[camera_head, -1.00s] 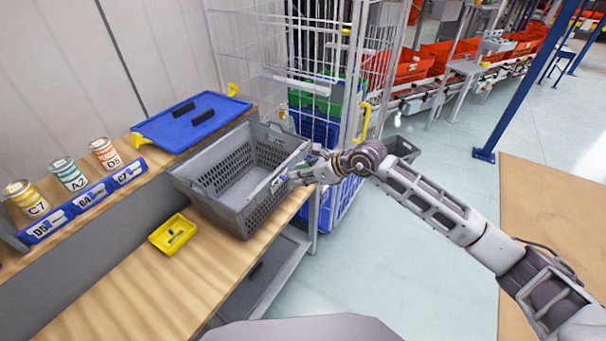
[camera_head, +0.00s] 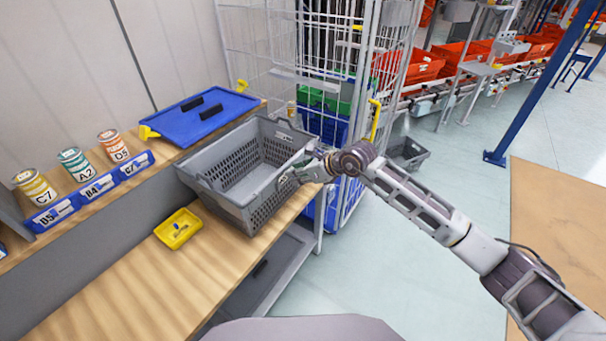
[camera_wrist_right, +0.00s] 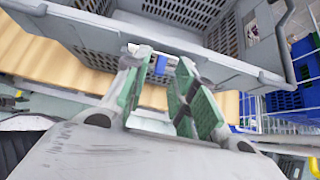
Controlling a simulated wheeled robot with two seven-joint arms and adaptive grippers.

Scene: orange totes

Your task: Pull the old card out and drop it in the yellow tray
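The grey crate (camera_head: 215,180) stands on the wooden bench, and its rim also crosses the top of the wrist view (camera_wrist_right: 215,62). My right gripper (camera_head: 293,173) is at the crate's right-hand side wall. In the wrist view its two green-padded fingers (camera_wrist_right: 162,78) stand apart, with a gap between the tips near the rim. A small blue patch shows in that gap; I cannot make out whether it is a card. The old card is not clearly visible, with the gripper in front of that wall. The yellow tray (camera_head: 187,239) lies left of the crate with a small item inside. My left gripper is out of view.
A blue lid (camera_head: 205,120) with black grips lies behind the crate. Labelled cans (camera_head: 75,165) and blue label bins (camera_head: 97,187) line the shelf at left. A wire cage trolley (camera_head: 335,75) stands behind my gripper. The front bench top is clear.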

